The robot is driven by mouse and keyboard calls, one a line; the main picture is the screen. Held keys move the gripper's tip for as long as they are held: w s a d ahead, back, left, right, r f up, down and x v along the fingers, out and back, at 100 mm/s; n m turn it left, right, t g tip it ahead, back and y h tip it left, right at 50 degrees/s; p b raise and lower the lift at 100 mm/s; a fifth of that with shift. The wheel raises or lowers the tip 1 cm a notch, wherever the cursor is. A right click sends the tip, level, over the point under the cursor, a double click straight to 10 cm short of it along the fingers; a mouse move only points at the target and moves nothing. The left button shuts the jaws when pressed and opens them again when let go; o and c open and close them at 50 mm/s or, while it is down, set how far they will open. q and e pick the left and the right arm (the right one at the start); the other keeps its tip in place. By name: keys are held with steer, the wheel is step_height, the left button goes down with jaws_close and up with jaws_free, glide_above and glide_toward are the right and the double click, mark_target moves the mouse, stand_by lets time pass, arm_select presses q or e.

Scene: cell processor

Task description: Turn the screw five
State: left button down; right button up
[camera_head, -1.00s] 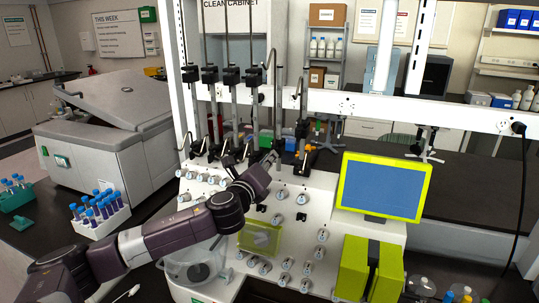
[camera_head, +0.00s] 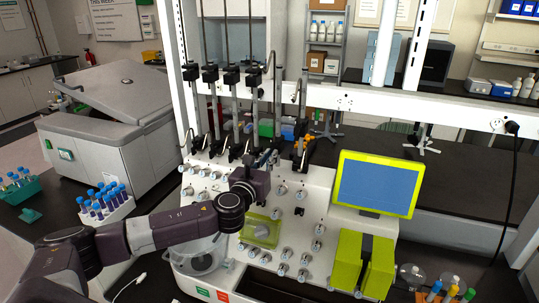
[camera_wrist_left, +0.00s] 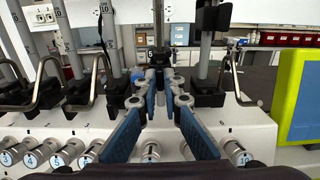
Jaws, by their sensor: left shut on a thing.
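The screw five is a small part at the black clamp marked 5 (camera_wrist_left: 157,58), on an upright metal rod on the cell processor (camera_head: 318,185). My left gripper (camera_wrist_left: 160,80) reaches this clamp from the front, its two blue-padded fingers converging at the tips. It is shut on the screw, which is mostly hidden between the fingertips. In the head view my left gripper (camera_head: 266,158) is small and dark in front of the clamp row. My right gripper is not in view.
Bent metal hooks and black clamps (camera_wrist_left: 88,85) stand close on both sides. Numbered silver knobs (camera_wrist_left: 30,160) line the panel below. A green-framed screen (camera_head: 377,184) stands to the right. A rack of blue-capped tubes (camera_head: 105,203) is left of the processor.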

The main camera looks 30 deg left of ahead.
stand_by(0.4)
arm_select(q)
steer(key=c, duration=2.1)
jaws_free()
steer(key=shift+s, duration=0.1)
steer(key=v, duration=1.2)
steer(key=shift+r, duration=0.1)
